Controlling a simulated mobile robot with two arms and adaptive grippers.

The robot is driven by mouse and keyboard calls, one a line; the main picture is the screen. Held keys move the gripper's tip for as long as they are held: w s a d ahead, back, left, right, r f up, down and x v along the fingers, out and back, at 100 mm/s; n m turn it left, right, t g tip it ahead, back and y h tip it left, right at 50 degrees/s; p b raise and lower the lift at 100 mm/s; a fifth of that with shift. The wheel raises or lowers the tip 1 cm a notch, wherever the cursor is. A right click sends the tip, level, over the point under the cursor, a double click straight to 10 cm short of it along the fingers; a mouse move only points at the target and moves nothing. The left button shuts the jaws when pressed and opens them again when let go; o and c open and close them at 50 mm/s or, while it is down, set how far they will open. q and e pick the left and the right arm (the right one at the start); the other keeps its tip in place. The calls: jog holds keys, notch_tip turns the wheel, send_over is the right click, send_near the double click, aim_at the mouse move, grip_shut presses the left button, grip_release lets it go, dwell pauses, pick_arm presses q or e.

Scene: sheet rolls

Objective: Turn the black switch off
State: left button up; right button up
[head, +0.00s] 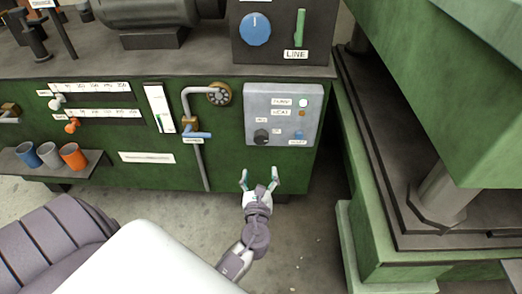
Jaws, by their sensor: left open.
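The black switch (261,136) is a small round dark knob at the lower left of a grey control panel (283,95). The panel is on the front of the green machine. The knob's pointer direction is too small to read. My left gripper (260,178) is open and empty. In the picture it lies just below the panel, with its fingers pointing up toward it and apart from the switch. My right gripper is not in view.
The panel also has a blue button (299,135), a pale lamp (304,103) and an orange lamp (302,114). Left of it are a pipe with a blue lever (198,135) and a handwheel (219,94). A green press (440,100) stands right. Bare floor lies below.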

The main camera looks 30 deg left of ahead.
aim_at(261, 141)
pick_arm(q)
jog(key=shift+m+y, duration=0.3)
jog(key=x, duration=0.4)
jog(key=r+b+x, duration=0.1)
jog(key=x, duration=0.7)
jog(key=shift+w+a+r, duration=0.15)
jog(key=shift+w+r, duration=0.25)
jog(key=shift+w+a+b, duration=0.35)
jog(key=shift+w, duration=0.2)
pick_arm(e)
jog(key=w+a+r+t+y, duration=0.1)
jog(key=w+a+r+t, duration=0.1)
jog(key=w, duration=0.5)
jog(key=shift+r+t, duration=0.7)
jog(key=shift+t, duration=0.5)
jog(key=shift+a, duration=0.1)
pick_arm(q)
jog(key=c, duration=1.2)
